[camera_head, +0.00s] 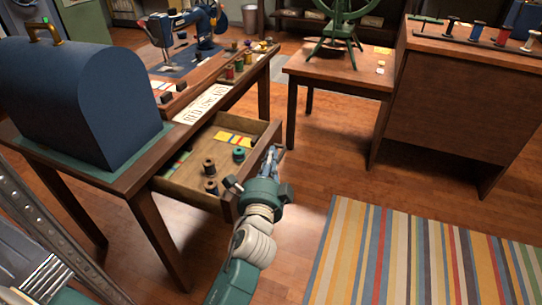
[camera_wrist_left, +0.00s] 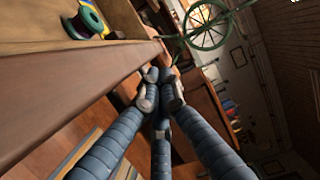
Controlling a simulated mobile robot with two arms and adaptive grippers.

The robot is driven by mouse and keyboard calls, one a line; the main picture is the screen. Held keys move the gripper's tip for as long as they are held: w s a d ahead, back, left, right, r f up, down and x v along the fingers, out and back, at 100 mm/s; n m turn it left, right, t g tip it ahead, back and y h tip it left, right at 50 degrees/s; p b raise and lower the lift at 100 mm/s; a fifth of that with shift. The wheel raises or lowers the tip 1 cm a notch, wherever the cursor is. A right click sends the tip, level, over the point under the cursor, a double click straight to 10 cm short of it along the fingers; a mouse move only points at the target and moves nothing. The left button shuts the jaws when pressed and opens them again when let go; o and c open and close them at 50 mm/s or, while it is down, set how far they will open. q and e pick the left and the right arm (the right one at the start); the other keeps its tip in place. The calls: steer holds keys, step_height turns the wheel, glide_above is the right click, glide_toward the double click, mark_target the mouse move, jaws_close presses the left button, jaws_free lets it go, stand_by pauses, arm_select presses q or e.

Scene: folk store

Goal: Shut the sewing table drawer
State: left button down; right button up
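The sewing table (camera_head: 135,178) stands at the left with its drawer (camera_head: 262,142) pulled out toward the right. The open drawer holds dark and green thread spools and flat coloured cards. My left gripper (camera_head: 273,156) is at the outer side of the drawer front. In the left wrist view, the drawer front (camera_wrist_left: 75,88) runs along the left beside the gripper (camera_wrist_left: 161,84), with a green spool behind it. The three fingers are drawn together with nothing visible between them. I cannot tell whether they touch the drawer front. My right gripper is not in view.
A blue domed case (camera_head: 85,95) and a sewing machine (camera_head: 185,30) stand on the table. A small table (camera_head: 335,72) with a green spinning wheel (camera_head: 338,22) is behind the drawer. A striped rug (camera_head: 420,255) lies at the lower right. Wooden floor right of the drawer is clear.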

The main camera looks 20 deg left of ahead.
mark_target(251, 153)
arm_select(q)
steer(key=a+p, duration=0.2)
steer(key=a, duration=0.3)
steer(key=shift+w+a+r+p, duration=0.1)
steer(key=shift+a+r+p, duration=0.05)
steer(key=shift+a+p, duration=0.2)
steer(key=a+p, duration=0.1)
steer(key=a, duration=0.2)
steer(key=shift+a, duration=0.25)
steer(key=a+p, duration=0.1)
steer(key=a, duration=0.6)
steer(key=shift+w+a+p, duration=0.1)
steer(key=shift+w+p, duration=0.1)
steer(key=shift+p, duration=0.1)
steer(key=shift+a, duration=0.6)
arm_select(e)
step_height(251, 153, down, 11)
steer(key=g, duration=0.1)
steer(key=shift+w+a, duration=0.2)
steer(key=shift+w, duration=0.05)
arm_select(q)
steer(key=shift+f, duration=0.2)
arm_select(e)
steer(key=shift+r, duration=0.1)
